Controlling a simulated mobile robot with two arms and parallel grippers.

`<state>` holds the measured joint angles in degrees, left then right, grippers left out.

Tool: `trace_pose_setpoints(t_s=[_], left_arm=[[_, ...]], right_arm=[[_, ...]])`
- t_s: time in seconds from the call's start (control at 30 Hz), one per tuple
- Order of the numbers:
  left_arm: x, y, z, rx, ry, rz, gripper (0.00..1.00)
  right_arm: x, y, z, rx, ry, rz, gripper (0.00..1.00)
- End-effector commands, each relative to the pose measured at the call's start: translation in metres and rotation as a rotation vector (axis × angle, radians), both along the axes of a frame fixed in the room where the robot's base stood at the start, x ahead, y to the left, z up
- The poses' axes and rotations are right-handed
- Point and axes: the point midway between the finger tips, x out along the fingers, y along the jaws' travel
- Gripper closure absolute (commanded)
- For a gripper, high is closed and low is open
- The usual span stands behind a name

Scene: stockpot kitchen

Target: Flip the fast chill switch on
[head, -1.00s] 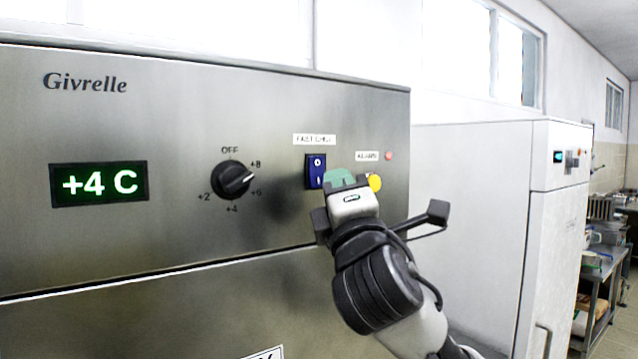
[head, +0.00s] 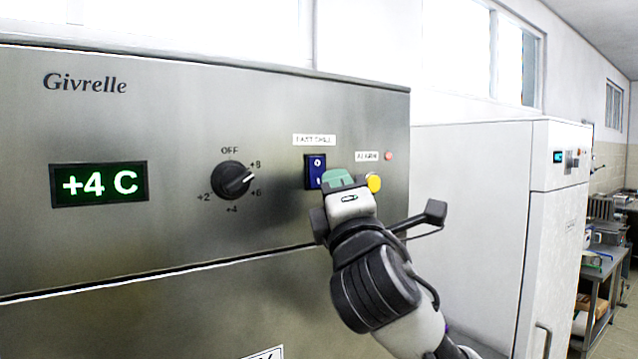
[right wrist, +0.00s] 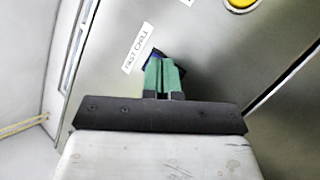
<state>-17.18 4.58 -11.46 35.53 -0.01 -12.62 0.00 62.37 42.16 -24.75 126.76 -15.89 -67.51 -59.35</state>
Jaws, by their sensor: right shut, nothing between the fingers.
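The fast chill switch (head: 315,170) is a dark blue rocker under the FAST CHILL label (head: 314,140) on a steel control panel (head: 180,240). My right gripper (head: 338,179) has its green fingertips shut and empty, at the lower right edge of the switch. In the right wrist view the shut green fingers (right wrist: 164,75) cover most of the blue switch (right wrist: 152,56), with a blue part showing behind their tips. I cannot tell whether they touch it. My left gripper is not in view.
Close by on the panel are a yellow alarm button (head: 374,183), a small red lamp (head: 389,155), a black temperature dial (head: 232,179) and a green display reading +4 C (head: 99,184). A white cabinet (head: 480,210) stands to the right.

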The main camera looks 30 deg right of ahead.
Motion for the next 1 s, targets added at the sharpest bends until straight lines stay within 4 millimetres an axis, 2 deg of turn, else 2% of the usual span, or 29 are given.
trace_pose_setpoints(t_s=[1.0], left_arm=[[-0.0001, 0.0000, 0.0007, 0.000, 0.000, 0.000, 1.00]], right_arm=[[0.0107, 0.0010, -0.0013, 0.001, 0.001, 0.001, 1.00]])
